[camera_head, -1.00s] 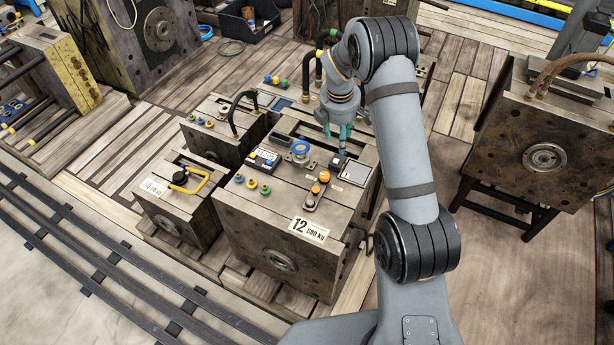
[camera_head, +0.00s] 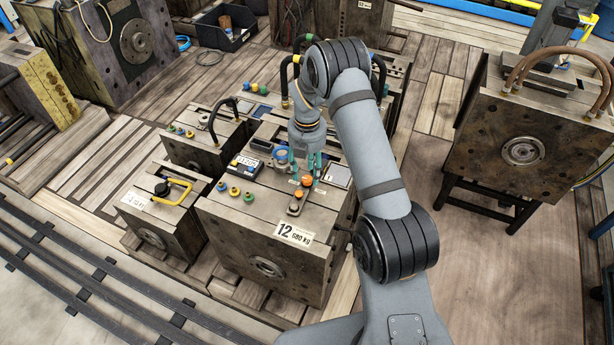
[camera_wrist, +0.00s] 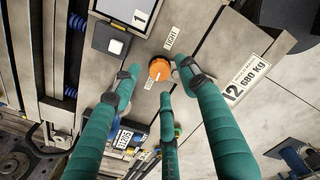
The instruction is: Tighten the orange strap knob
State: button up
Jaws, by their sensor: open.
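The orange strap knob (camera_wrist: 159,69) is a small round knob on the top of the large mould block marked 12 680 kg (camera_head: 268,222). In the wrist view it lies between the tips of my gripper's three teal fingers (camera_wrist: 160,76), which are spread around it with gaps visible. A white mark on the knob points toward a small label beside it that is hard to read. A TIGHT label (camera_wrist: 172,38) sits on the other side. In the head view my gripper (camera_head: 306,167) is open just above the knob (camera_head: 306,181). I cannot tell the exact height.
On the block stand a blue ring fitting (camera_head: 281,154), a black device (camera_head: 244,167) and several coloured caps. A smaller block with a yellow handle (camera_head: 178,190) is at left.

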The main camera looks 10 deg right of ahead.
aim_at(307, 183)
jog(key=shift+f, duration=1.25)
jog(key=shift+c, duration=0.9)
grip_shut()
